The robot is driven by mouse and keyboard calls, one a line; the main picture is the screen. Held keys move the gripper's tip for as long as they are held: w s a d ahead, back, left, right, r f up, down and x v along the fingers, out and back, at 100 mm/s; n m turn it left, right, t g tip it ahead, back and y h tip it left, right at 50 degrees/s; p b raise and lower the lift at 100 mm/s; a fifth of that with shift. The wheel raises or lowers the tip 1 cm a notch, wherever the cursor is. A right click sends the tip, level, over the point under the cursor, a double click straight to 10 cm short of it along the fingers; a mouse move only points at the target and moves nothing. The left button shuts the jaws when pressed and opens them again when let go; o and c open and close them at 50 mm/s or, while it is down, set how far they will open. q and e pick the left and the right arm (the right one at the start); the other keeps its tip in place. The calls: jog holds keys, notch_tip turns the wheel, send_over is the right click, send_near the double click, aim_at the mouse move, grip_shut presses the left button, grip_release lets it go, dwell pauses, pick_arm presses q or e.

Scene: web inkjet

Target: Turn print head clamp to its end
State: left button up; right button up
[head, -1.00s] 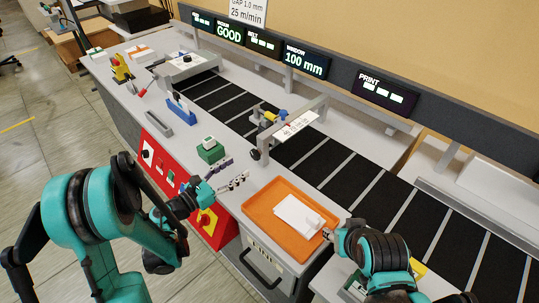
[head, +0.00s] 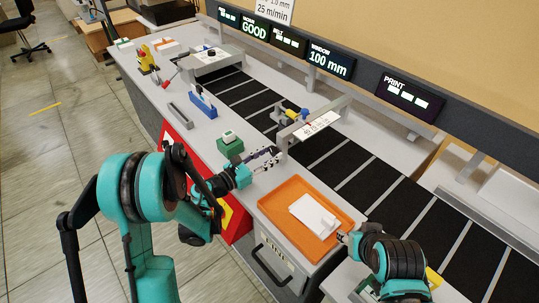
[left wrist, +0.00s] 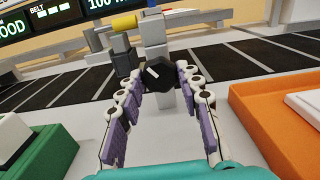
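The print head clamp shows in the left wrist view as a black knob (left wrist: 158,72) with a white mark, on a grey post of the print head bracket (head: 330,113). In the head view the knob is largely hidden by my left fingertips. My left gripper (head: 272,156) is open, its jointed fingers with purple pads (left wrist: 158,90) spread on either side of the knob. I cannot tell whether they touch it. My right gripper (head: 343,238) is at the right edge of the orange tray, away from the clamp, its fingers too small to read.
The orange tray (head: 275,204) holds a white stack (head: 309,213) right of my left gripper. A green block (head: 230,148) with a white top stands left of it. A blue holder (head: 202,103) stands farther left.

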pick_arm(q)
jog(key=shift+c, duration=0.7)
